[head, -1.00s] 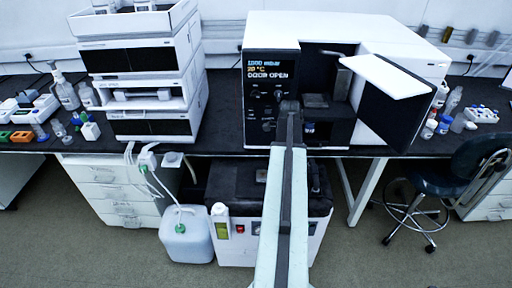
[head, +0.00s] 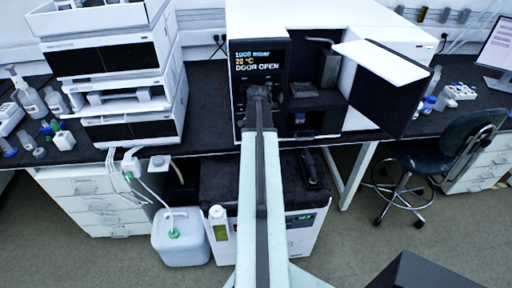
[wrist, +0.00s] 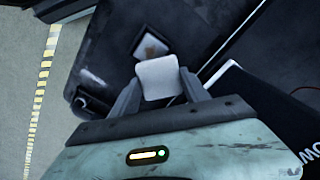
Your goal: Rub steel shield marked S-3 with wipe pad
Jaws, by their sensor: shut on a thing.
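My gripper (wrist: 157,90) is shut on a white wipe pad (wrist: 158,77), which sits between the two grey fingers in the wrist view. Beneath it is a dark surface with a small pale and brown patch and a dark tray-like piece (wrist: 92,90). In the head view my arm reaches forward, with its end in front of the instrument (head: 400,35), just left of the open chamber (head: 315,105). The pad is hidden there. I cannot make out any S-3 mark or tell which part is the steel shield.
The instrument's door (head: 388,85) stands open to the right; its display reads DOOR OPEN. A dark-topped floor unit (head: 225,180) stands below the bench, beside a white jug (head: 181,238). A stool (head: 440,155) is at right. Stacked modules (head: 120,80) stand at left.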

